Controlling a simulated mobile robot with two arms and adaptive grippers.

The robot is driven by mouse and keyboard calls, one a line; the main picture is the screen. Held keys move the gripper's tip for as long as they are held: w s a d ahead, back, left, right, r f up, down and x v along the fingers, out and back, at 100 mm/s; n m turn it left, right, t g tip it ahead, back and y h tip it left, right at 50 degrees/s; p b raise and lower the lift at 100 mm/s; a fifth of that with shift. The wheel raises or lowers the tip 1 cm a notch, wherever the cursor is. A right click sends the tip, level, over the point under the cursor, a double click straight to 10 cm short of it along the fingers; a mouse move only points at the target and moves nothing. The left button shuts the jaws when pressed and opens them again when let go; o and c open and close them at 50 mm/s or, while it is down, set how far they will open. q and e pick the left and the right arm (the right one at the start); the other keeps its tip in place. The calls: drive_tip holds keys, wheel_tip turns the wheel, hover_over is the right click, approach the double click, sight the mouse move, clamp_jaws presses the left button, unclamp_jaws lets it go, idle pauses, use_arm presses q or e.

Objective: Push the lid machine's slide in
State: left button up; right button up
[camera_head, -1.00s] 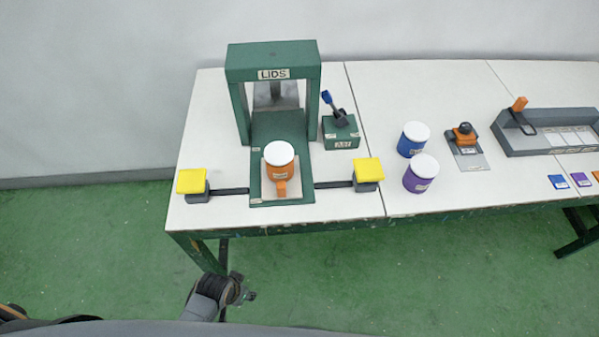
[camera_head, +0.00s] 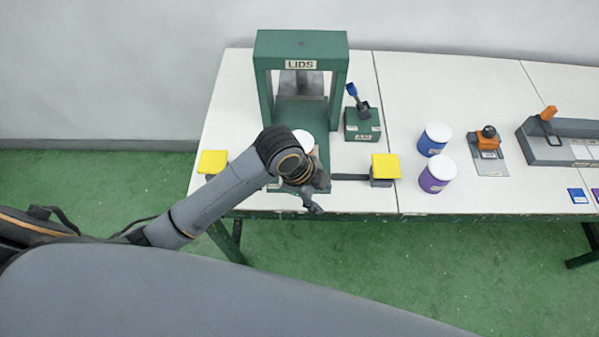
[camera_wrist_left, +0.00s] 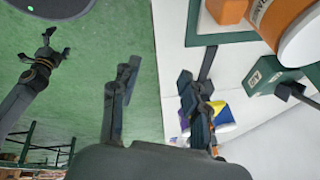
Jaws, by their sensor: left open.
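The green lid machine (camera_head: 338,85), marked LIDS, stands on the white table with its slide (camera_head: 285,187) extending toward me. An orange container with a white top (camera_head: 304,138) sits on the slide, mostly hidden by my left arm in the head view. Its orange side (camera_wrist_left: 290,15) shows in the left wrist view. My left gripper (camera_head: 318,194) is open and empty at the slide's front end; I cannot tell if it touches. Its spread fingers (camera_wrist_left: 160,97) show in the left wrist view. My right gripper (camera_wrist_left: 46,58) hangs over the floor; its jaw state is unclear.
Yellow pads (camera_head: 213,162) and (camera_head: 386,166) flank the slide. A green lever box (camera_head: 362,125) stands right of the machine. Blue (camera_head: 433,140) and purple (camera_head: 437,175) containers stand farther right. The floor before the table is clear.

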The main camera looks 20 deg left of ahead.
use_arm(q)
drive_tip(key=w+a+r+m+g+y, duration=0.1)
drive_tip(key=w+a+r+m+y, duration=0.15)
drive_tip(key=r+m, duration=0.35)
drive_tip(key=w+a+r+m+g+y, duration=0.1)
drive_tip(key=w+a+r+m, duration=0.25)
drive_tip(key=m, duration=0.45)
drive_tip(key=f, duration=0.4)
drive_tip(key=f+p, duration=0.1)
drive_tip(key=f, duration=0.9)
drive_tip(key=shift+s+a+p, duration=0.15)
drive_tip(key=shift+a+p, duration=0.25)
drive_tip(key=shift+r, duration=0.1)
clamp_jaws()
